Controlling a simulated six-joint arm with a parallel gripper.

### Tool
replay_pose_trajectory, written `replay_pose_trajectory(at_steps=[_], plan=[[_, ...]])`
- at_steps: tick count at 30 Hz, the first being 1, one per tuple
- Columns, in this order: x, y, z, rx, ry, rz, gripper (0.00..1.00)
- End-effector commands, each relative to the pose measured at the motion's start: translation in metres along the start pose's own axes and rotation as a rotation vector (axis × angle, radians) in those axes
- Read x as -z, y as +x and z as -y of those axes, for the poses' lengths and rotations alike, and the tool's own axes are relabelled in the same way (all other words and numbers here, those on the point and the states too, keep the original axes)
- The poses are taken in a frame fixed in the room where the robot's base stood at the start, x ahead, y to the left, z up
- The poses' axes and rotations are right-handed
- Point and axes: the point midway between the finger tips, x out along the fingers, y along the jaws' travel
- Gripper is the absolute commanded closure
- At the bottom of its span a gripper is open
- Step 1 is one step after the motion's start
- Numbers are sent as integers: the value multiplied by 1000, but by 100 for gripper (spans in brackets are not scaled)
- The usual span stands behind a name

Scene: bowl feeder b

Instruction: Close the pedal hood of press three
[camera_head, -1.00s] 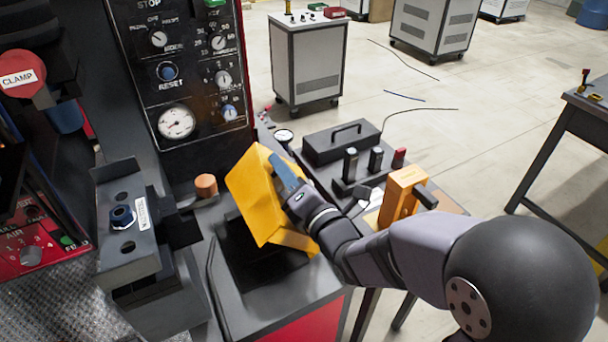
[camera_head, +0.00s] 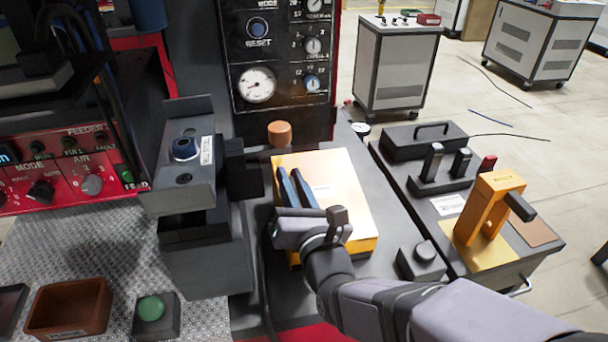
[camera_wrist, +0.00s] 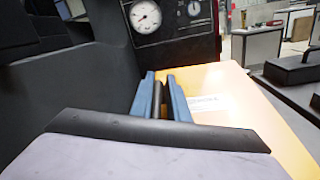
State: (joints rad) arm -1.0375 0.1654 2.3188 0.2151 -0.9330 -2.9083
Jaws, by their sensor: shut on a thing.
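The yellow pedal hood (camera_head: 345,190) lies lowered over the press's front bed, its top facing up and looking nearly level. It fills the right of the wrist view (camera_wrist: 235,95). My gripper (camera_head: 289,171) is over the hood's left part, with its two blue fingers pointing away from me. In the wrist view the fingers (camera_wrist: 160,78) are close together with a narrow dark piece between them, seemingly a grip of the hood. The gripper and wrist hide the hood's near left corner and its contact with the bed.
A grey clamp block (camera_head: 190,165) stands close left of the hood, and an orange knob (camera_head: 280,133) is behind it. The gauge panel (camera_head: 285,65) rises at the back.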

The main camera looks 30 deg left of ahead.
Motion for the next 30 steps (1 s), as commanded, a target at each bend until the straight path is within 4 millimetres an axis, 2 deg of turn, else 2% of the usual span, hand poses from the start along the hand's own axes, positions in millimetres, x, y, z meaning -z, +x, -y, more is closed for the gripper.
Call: replay_pose_trajectory(at_steps=[1, 3, 19, 20, 21, 30], plan=[[1, 1, -7, -14, -13, 5, 100], [4, 1, -8, -13, -30, 4, 100], [12, 1, -8, -11, -55, -8, 100], [12, 1, -8, -11, -55, -9, 78], [12, 1, -8, -10, -55, -10, 72], [12, 0, -5, -3, -54, -10, 72]])
